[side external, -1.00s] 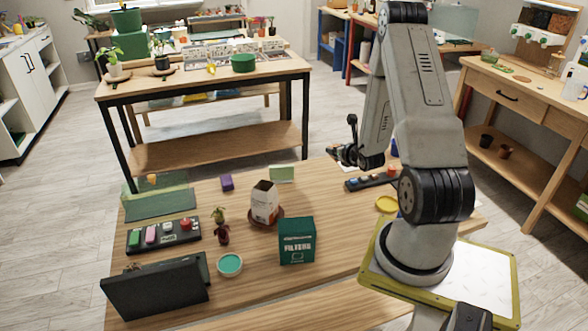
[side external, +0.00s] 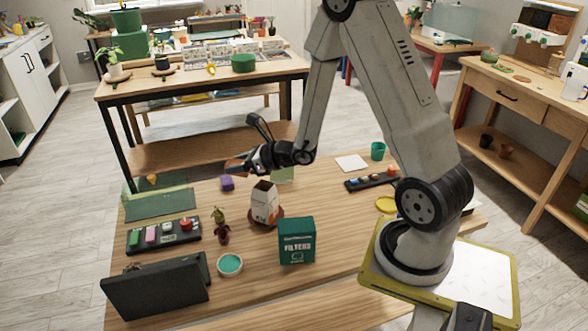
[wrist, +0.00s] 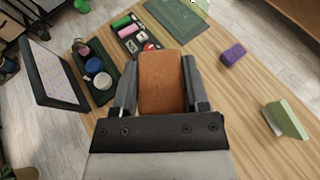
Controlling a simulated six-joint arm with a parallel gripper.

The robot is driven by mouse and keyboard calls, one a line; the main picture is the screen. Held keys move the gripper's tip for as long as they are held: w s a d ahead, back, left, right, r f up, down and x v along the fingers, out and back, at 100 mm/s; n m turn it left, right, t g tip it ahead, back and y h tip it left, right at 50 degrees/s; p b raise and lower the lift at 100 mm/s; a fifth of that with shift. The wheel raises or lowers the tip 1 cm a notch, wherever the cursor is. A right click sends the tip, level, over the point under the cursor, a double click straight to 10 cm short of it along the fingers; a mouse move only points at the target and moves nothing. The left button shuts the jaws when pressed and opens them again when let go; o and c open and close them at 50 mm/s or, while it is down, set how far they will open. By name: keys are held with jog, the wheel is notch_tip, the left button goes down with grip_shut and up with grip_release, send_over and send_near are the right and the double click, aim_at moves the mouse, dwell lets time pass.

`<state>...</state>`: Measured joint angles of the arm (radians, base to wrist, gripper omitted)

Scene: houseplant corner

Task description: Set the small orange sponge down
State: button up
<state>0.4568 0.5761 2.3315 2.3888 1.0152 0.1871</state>
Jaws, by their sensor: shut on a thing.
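The orange sponge (wrist: 162,82) is a brown-orange block held between the two fingers of my gripper (wrist: 160,72) in the wrist view. In the side view the sponge (side external: 236,163) shows at the tip of my gripper (side external: 249,160), raised above the far part of the wooden table. My gripper is shut on it. A thin green mat (side external: 158,206) lies at the table's left; it also shows at the top of the wrist view (wrist: 178,18).
A purple block (side external: 227,183) and a pale green block (side external: 284,175) stand near below my gripper. A white carton (side external: 264,205), a green filter box (side external: 296,241), and a dark tray (side external: 140,247) with small coloured items stand nearer. Bare wood shows between them.

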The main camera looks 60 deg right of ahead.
jog(key=a+r+n+g+y, duration=0.1)
jog(key=a+r+n+y, duration=0.1)
jog(key=a, duration=0.8)
jog(key=shift+n+y, duration=0.7)
jog(key=shift+d+r, duration=0.1)
notch_tip(320, 180, up, 10)
jog(key=w+m+h, duration=0.2)
jog(key=shift+t, duration=0.3)
